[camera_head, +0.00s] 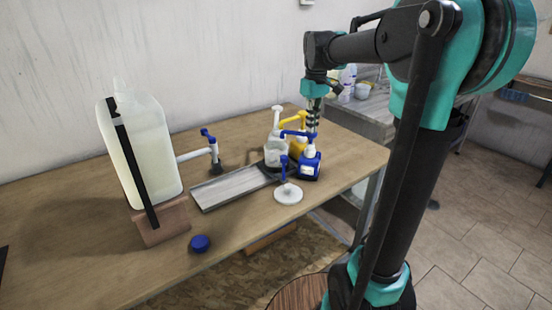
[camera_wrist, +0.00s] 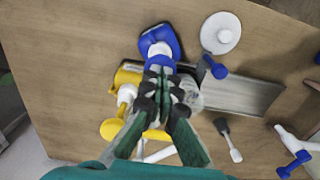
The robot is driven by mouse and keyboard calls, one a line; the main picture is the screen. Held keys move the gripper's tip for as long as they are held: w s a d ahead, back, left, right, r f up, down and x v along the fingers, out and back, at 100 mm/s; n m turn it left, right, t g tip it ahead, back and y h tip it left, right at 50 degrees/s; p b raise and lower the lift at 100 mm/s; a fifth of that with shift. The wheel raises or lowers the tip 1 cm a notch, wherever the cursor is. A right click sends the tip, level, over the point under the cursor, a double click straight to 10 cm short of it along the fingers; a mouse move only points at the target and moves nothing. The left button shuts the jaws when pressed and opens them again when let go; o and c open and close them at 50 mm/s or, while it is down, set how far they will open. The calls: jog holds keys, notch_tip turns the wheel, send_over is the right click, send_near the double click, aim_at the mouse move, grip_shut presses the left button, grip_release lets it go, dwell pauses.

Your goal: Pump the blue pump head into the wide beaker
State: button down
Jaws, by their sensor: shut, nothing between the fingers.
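The blue pump head (camera_head: 297,133) tops a blue drum (camera_head: 309,166) with a white label at the table's right side. In the wrist view the blue drum (camera_wrist: 160,42) lies just past my fingertips; its pump head is mostly hidden behind them. My gripper (camera_head: 312,126) points down, shut and empty, over the pump head; it also shows in the wrist view (camera_wrist: 167,78). I cannot tell whether it touches the head.
A yellow pump drum (camera_wrist: 128,76) and a white pump head (camera_head: 277,108) stand close by. A grey tray (camera_head: 225,190), a white disc (camera_head: 288,194) and a large white jug (camera_head: 148,145) on a wooden stand occupy the table. The front left is mostly clear, except a blue cap (camera_head: 200,243).

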jog(key=shift+r, duration=2.2)
jog(key=shift+f, duration=0.1)
jog(key=shift+f, duration=2.85)
jog(key=shift+r, duration=2.95)
notch_tip(320, 180, up, 6)
